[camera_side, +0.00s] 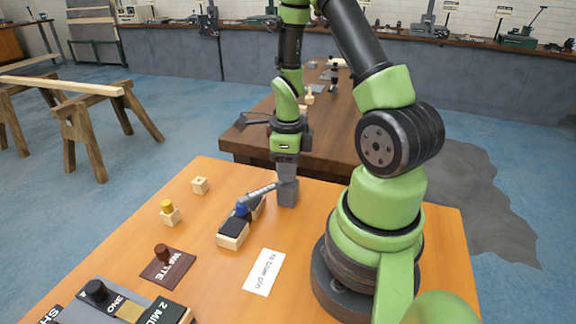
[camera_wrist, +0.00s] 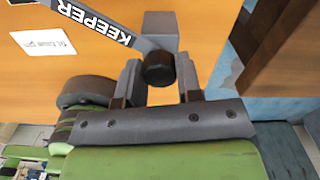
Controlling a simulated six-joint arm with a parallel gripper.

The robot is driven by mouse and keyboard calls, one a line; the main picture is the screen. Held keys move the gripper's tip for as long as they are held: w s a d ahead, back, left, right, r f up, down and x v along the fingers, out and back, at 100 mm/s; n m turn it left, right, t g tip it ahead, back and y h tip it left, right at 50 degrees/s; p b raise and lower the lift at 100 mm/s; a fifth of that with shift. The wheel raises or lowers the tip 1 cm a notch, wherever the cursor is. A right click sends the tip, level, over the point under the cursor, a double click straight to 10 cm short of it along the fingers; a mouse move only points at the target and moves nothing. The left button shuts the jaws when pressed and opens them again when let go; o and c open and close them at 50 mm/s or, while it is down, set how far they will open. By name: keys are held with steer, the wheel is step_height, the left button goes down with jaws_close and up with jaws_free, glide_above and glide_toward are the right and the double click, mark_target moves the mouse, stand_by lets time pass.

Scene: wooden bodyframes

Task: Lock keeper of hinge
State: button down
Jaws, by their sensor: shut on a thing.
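The keeper (camera_wrist: 95,22) is a grey bar with its name in white letters and a dark round knob (camera_wrist: 159,69) at its end. My gripper (camera_wrist: 158,78) is shut on this knob, with one finger on each side. In the side view the keeper (camera_side: 262,192) runs from a blue pin (camera_side: 241,209) on the hinge, a wood block with black plates (camera_side: 233,232), to my gripper (camera_side: 286,176). A grey block (camera_wrist: 160,24) shows just beyond the knob. My gripper hides the knob in the side view.
A white card (camera_side: 264,271) lies in front of the hinge. A yellow-topped block (camera_side: 169,214), a small wood block (camera_side: 200,185) and a brown knobbed plate (camera_side: 167,264) stand to the left. A dark wooden table (camera_side: 250,150) adjoins behind.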

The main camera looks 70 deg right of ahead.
stand_by(0.4)
steer(key=c, duration=0.8)
jaws_free()
step_height(320, 180, up, 10)
steer(key=s+a+r+n+t, duration=0.1)
steer(key=a+r+n, duration=0.3)
steer(key=n, duration=0.6)
steer(key=s+a+r+n+t+y, duration=0.1)
steer(key=a+r+n+t, duration=0.2)
steer(key=a+r+n, duration=0.2)
steer(key=s+a+r+n+t+y, duration=0.1)
steer(key=s+a+r+n+t, duration=0.1)
steer(key=a+n, duration=0.6)
step_height(320, 180, up, 3)
steer(key=shift+s+a+f+n+t, duration=0.1)
steer(key=shift+n+t, duration=0.2)
steer(key=shift+n, duration=1.35)
steer(key=shift+n+t, duration=0.3)
steer(key=shift+n, duration=1.35)
